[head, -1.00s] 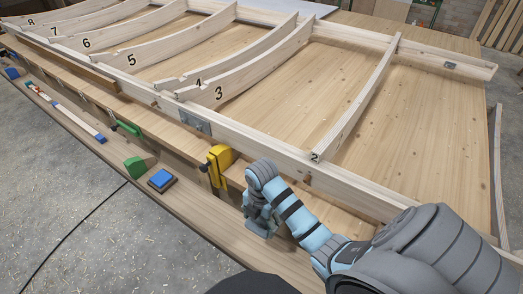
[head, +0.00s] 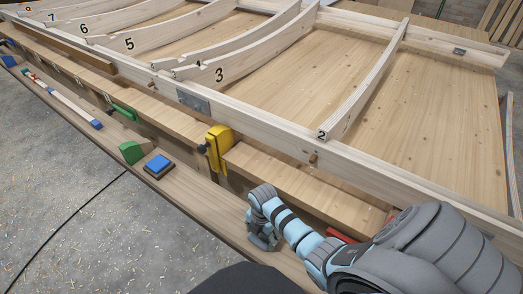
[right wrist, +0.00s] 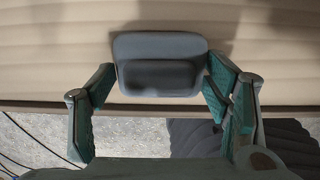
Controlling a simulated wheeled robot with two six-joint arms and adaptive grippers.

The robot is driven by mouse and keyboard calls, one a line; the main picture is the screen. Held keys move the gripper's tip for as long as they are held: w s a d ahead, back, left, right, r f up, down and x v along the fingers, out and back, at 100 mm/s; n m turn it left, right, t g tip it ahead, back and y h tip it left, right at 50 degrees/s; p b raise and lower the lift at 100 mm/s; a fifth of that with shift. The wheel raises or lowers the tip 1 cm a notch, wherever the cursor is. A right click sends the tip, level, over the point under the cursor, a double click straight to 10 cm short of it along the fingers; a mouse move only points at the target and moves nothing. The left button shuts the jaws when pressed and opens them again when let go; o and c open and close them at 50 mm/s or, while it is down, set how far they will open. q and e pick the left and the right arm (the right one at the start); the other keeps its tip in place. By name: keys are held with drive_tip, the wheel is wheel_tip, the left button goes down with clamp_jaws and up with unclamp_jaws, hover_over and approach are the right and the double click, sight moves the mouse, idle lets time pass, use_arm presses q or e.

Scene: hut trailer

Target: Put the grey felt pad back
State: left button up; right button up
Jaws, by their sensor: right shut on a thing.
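The grey felt pad (right wrist: 160,48) shows in the right wrist view as a rounded grey slab with a darker band across its lower part. It lies between the two fingers of my right gripper (right wrist: 161,78), which is shut on it. In the head view my right gripper (head: 262,241) is low over the narrow front ledge (head: 200,205), to the right of and nearer than the yellow clamp. The pad cannot be made out there, as the gripper hides it. My left gripper is not in view.
The yellow clamp (head: 218,148), a blue-topped block (head: 158,165), a green block (head: 132,152) and a red thing (head: 342,236) are along the bench front. The wooden frame with numbered ribs (head: 360,85) fills the bench top. The ledge between blue block and gripper is clear.

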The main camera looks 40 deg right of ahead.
sight(262, 234)
drive_tip(key=o, duration=1.1)
drive_tip(key=shift+f, duration=0.1)
wheel_tip(262, 234, up, 12)
drive_tip(key=p, duration=0.5)
drive_tip(key=shift+p, duration=0.35)
drive_tip(key=shift+s, duration=0.1)
